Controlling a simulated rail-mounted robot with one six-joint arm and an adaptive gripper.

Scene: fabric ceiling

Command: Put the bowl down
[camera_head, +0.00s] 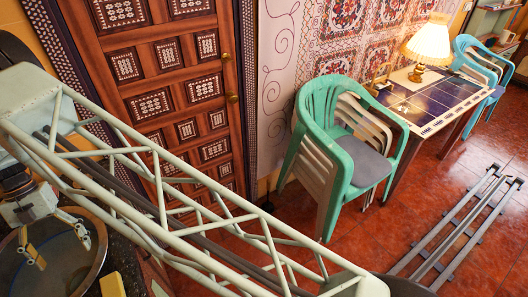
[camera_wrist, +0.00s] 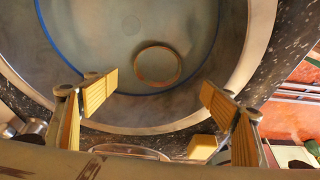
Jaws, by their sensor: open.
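My gripper (camera_head: 60,247) hangs over a wide round metal basin (camera_head: 97,268) at the left edge of the head view. In the wrist view my gripper (camera_wrist: 158,88) is open, with its yellow finger pads wide apart and nothing between them. A small round bowl-like thing with a brown rim (camera_wrist: 158,86) lies inside the basin (camera_wrist: 262,30), beyond the fingertips. A blue circular line (camera_wrist: 52,42) curves around it. I cannot tell whether this line is a larger bowl's rim or part of the basin. The bowl cannot be made out in the head view.
A dark speckled counter (camera_wrist: 290,55) surrounds the basin. A yellow block (camera_wrist: 203,147) and a clear round rim (camera_wrist: 125,151) sit at its near side.

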